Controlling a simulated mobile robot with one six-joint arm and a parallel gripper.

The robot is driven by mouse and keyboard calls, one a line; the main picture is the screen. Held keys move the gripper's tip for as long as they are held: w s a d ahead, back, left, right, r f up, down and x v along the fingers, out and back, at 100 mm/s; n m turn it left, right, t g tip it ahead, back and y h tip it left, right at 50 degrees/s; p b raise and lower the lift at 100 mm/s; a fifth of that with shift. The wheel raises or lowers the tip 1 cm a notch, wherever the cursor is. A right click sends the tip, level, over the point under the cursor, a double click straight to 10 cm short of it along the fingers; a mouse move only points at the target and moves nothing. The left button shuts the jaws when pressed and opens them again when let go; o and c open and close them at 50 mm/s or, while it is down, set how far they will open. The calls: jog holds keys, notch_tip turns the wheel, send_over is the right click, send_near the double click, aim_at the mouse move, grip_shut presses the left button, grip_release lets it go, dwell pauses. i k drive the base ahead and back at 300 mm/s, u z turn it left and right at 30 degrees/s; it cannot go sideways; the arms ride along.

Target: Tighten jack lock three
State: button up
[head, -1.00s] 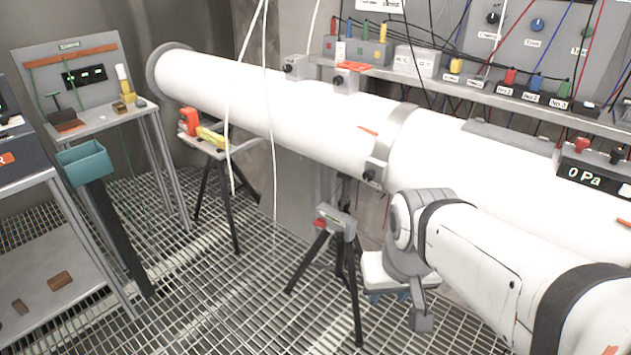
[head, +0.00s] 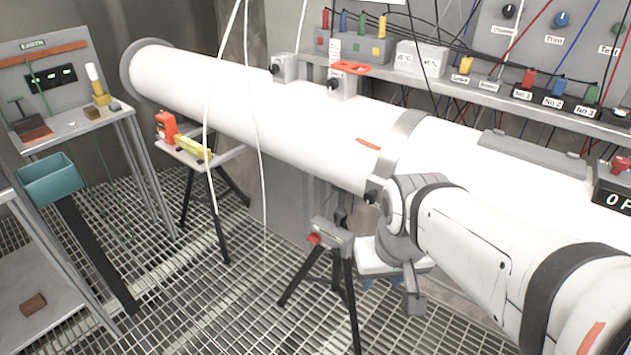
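A tripod jack (head: 331,236) with a grey head and a small red part (head: 314,239) stands on the grating below the white tube (head: 290,135). A second tripod (head: 205,175) stands further left under the tube. I see no number on either, so I cannot tell which is jack three or pick out its lock. My white arm comes in from the lower right, in front of the tube. My gripper (head: 414,303) seems to be the grey end hanging right of the near jack, apart from it in the picture; its fingers are not clear.
White cables hang before the tube. A teal bin (head: 50,180) and benches stand left. A shelf (head: 480,95) with coloured plugs runs behind. The grating between is free.

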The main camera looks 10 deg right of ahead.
aim_at(314, 238)
jog(key=u, duration=2.9)
jog(key=k, duration=0.75)
jog(key=z, duration=1.5)
jog(key=i, duration=0.75)
